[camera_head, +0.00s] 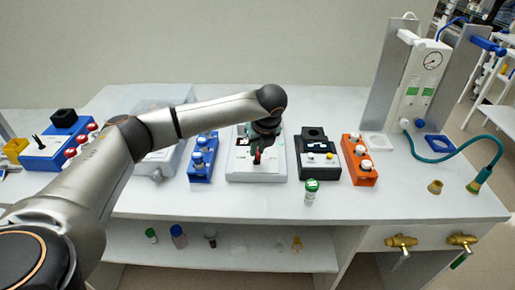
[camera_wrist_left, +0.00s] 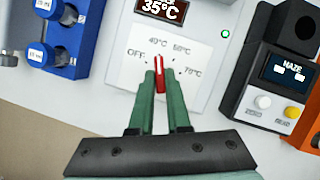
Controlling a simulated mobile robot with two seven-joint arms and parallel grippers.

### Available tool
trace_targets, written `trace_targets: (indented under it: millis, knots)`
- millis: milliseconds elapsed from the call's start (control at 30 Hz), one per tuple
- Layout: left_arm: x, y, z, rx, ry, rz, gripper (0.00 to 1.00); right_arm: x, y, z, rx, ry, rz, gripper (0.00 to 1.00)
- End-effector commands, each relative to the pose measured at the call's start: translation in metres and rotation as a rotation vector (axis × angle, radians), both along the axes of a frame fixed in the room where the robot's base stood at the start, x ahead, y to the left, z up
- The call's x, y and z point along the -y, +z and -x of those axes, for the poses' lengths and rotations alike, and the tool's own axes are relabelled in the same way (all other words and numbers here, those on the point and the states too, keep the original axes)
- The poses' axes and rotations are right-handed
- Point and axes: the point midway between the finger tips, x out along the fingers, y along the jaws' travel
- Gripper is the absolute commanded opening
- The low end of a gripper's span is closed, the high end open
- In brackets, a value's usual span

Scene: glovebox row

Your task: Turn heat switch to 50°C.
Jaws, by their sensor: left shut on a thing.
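The heat switch is a red pointer knob (camera_wrist_left: 158,66) on the white dial face of a heating unit (camera_wrist_left: 196,60). The printed marks around it are OFF at left, two temperature labels above and one at right; the small print is partly blurred. The knob points nearly straight up, between the two upper labels. The unit's display (camera_wrist_left: 162,9) reads 35°C, and a green light (camera_wrist_left: 225,33) is lit. My left gripper (camera_wrist_left: 158,76) has its green fingers shut on the knob from both sides. In the head view the left gripper (camera_head: 257,156) hides most of the dial.
A blue rack with vials (camera_head: 202,158) stands left of the unit. A black device (camera_head: 318,155) and an orange rack (camera_head: 359,158) stand to the right. A green-capped vial (camera_head: 311,192) stands in front of the black device.

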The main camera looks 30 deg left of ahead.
Motion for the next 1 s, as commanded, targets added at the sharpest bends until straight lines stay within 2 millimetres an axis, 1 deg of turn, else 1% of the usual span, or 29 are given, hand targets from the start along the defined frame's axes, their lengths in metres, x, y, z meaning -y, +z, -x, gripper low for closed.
trace_targets:
  millis: [367, 567, 767, 1000]
  knots:
    - [0.0, 0.0, 0.0, 0.0, 0.0, 0.0, 0.0, 0.0, 0.0, 0.0, 0.0, 0.0, 0.0, 0.45]
    - [0.0, -0.001, 0.0, 0.001, -0.026, 0.001, 0.0, 0.0, -0.003, 0.0, 0.0, 0.0, 0.0, 0.45]
    - [-0.001, -0.003, 0.001, 0.0, -0.119, 0.0, 0.0, 0.0, -0.014, 0.0, 0.0, 0.0, 0.0, 0.45]
    - [-0.003, -0.003, 0.002, 0.002, -0.309, 0.0, 0.0, 0.0, -0.031, 0.0, 0.0, 0.0, 0.0, 0.45]
